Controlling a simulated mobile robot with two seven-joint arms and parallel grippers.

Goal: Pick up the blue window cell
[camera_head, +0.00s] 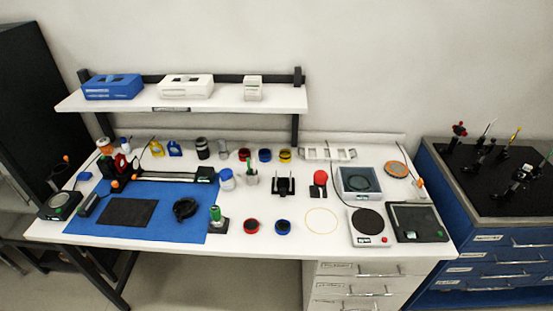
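Two small round blue pieces on the white bench look like window cells. One blue cell (283,227) lies near the front edge, just right of a red one (251,226). The other blue cell (265,155) is in the back row, between a red one (244,154) and a yellow one (285,155). I cannot tell from this view which blue piece the task names. Neither of my grippers is in view, and nothing covers the blue pieces.
A green-topped item (215,218) stands left of the front red cell. A black holder (283,186) stands behind the front blue cell. A thin yellow ring (321,221) lies right of it on clear bench. A shelf (200,101) spans the back left above the bench.

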